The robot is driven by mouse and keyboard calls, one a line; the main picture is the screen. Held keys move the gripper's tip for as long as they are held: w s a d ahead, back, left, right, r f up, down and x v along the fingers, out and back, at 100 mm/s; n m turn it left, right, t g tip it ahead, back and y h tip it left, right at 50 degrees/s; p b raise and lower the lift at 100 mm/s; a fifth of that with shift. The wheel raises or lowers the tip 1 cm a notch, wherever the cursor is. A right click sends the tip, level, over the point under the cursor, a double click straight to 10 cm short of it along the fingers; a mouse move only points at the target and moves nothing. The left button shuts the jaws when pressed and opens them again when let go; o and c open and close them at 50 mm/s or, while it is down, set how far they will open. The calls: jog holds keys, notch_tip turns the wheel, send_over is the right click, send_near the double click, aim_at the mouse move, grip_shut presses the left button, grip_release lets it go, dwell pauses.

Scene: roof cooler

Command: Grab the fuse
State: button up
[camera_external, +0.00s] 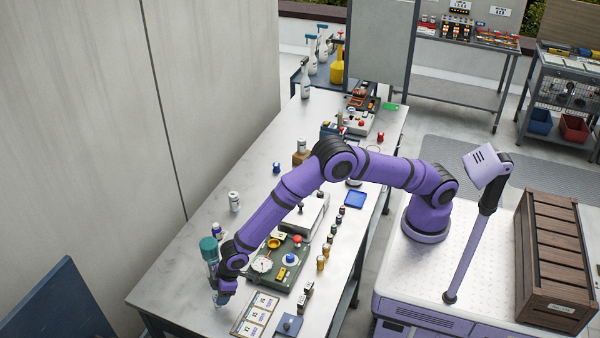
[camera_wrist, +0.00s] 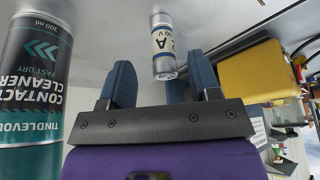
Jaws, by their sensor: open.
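The fuse (camera_wrist: 163,40) is a small cylinder with silver ends and a pale label with dark print. In the wrist view it stands ahead of my gripper (camera_wrist: 160,70), its near end showing between the two blue fingers. The fingers are open, with a gap left of the fuse; on the right the fuse looks closer to the finger. I cannot tell its exact depth between them. In the external view my gripper (camera_external: 218,299) is low over the near left part of the workbench (camera_external: 172,290). I cannot make out the fuse there.
A contact cleaner can (camera_wrist: 33,85) stands close left in the wrist view. A yellow block-like object (camera_wrist: 258,72) is at right. In the external view a green instrument panel (camera_external: 290,277) and a card with labelled fields (camera_external: 255,314) lie right of my gripper.

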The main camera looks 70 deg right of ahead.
aim_at(215, 308)
jog(key=shift+x, duration=2.35)
jog(key=shift+s+a, duration=0.1)
jog(key=shift+s, duration=0.05)
jog(key=shift+c, duration=0.5)
jog(key=c, duration=0.9)
